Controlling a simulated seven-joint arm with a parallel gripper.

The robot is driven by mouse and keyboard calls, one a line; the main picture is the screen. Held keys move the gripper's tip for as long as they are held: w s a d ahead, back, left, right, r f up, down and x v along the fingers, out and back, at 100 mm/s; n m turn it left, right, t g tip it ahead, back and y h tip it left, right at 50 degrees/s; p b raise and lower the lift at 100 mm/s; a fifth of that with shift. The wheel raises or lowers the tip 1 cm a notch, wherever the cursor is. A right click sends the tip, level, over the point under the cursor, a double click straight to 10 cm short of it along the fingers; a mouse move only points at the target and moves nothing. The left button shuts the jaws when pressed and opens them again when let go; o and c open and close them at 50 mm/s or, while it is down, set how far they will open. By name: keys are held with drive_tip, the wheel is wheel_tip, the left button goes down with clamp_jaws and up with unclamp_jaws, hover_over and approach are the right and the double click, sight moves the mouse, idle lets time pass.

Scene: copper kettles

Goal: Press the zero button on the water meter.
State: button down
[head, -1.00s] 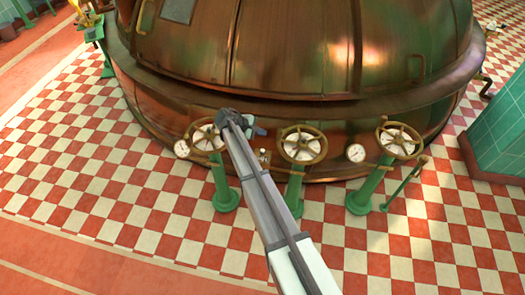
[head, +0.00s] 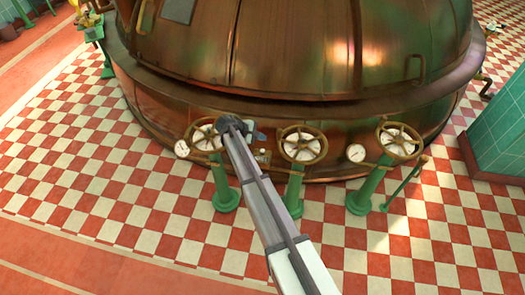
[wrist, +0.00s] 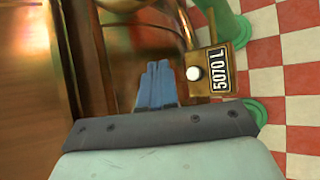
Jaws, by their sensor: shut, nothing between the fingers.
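The meter also shows, tiny, in the head view (head: 263,157), just below my gripper (head: 258,136). In the wrist view my gripper's blue fingers (wrist: 158,83) are together and empty. They appear left of the white button, apart from it in the picture. The depth between them is hard to tell.
A large copper kettle (head: 290,60) stands behind the meter. Brass handwheels on green stands (head: 303,145) and (head: 400,141) are to the right, and another (head: 205,138) is close left of my gripper. Round dials (head: 356,153) sit between. The checkered floor in front is open.

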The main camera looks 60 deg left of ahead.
sight(261, 151)
drive_tip(key=shift+f, duration=2.85)
drive_tip(key=shift+f, duration=0.1)
drive_tip(key=shift+f, duration=0.35)
